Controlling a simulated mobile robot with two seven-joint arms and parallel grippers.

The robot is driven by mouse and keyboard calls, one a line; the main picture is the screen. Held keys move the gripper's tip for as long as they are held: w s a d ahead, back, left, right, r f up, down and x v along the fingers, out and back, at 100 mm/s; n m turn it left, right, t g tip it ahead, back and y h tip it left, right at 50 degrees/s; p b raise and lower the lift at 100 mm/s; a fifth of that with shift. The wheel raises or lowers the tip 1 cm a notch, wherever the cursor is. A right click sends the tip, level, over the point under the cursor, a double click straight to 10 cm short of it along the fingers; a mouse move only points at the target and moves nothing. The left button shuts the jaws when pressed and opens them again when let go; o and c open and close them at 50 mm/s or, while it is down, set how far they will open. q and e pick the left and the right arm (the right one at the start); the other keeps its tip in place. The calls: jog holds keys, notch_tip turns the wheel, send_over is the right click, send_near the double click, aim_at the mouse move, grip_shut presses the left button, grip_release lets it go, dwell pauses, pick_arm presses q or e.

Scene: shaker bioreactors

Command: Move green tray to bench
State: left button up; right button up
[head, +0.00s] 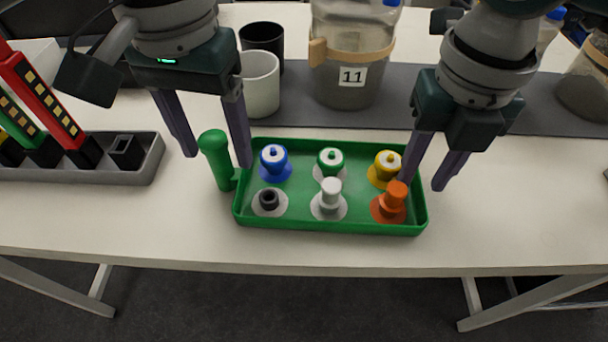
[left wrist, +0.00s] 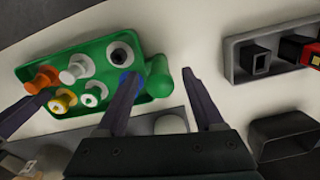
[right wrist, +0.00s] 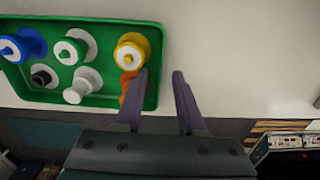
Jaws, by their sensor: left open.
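The green tray (head: 330,226) lies on a white table and holds several coloured caps or fittings. An upright green handle (head: 215,160) stands at its left end. My left gripper (head: 217,161) is open, with its fingers on either side of the handle; the handle also shows between them in the left wrist view (left wrist: 158,78). My right gripper (head: 423,185) is open at the tray's right end. In the right wrist view, one finger overlaps the tray's inside near the orange fitting (right wrist: 127,88) and the other is outside its right wall (right wrist: 157,70). Contact cannot be told.
A grey rack (head: 150,165) with red and green upright pieces stands left of the tray. Behind are a white cup (head: 260,85), a black cup (head: 262,38) and a bottle marked 11 (head: 345,50) on a dark mat (head: 420,100). The table right of the tray is clear.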

pick_arm(q)
jog(key=shift+f, duration=0.5)
pick_arm(e)
jog(key=shift+f, duration=0.5)
pick_arm(q)
jog(key=c, duration=0.6)
pick_arm(e)
jog(key=c, duration=0.6)
pick_arm(q)
grip_shut()
pick_arm(e)
grip_shut()
